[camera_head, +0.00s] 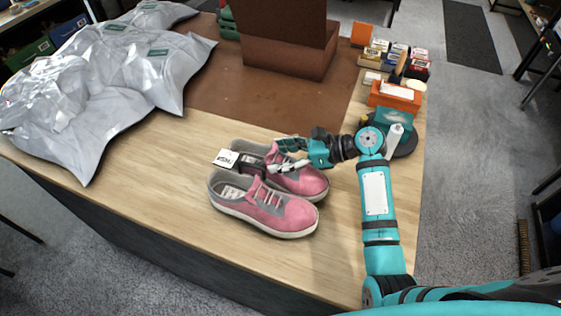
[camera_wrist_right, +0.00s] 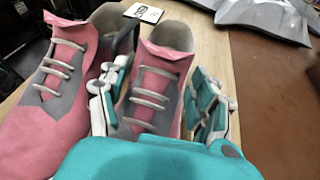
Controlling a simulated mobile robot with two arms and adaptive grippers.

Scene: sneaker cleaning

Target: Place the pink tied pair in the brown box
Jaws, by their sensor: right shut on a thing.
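The pink tied pair (camera_head: 264,210) is two pink and grey sneakers side by side on the wooden counter, with a white tag at the heels. My right gripper (camera_head: 290,157) is shut on the farther sneaker of the pair. In the right wrist view its fingers (camera_wrist_right: 157,110) sit on either side of that sneaker (camera_wrist_right: 158,85), around the laces; the other sneaker (camera_wrist_right: 50,90) lies to the left. The brown box (camera_head: 290,62) stands at the back of the counter, its lid raised; its inside is hidden. My left gripper is not in view.
Silver-grey bags (camera_head: 80,90) cover the left of the counter. A brown mat (camera_head: 225,105) lies bare before the box. Orange and other small boxes (camera_head: 395,97) stand at the back right, near my right arm.

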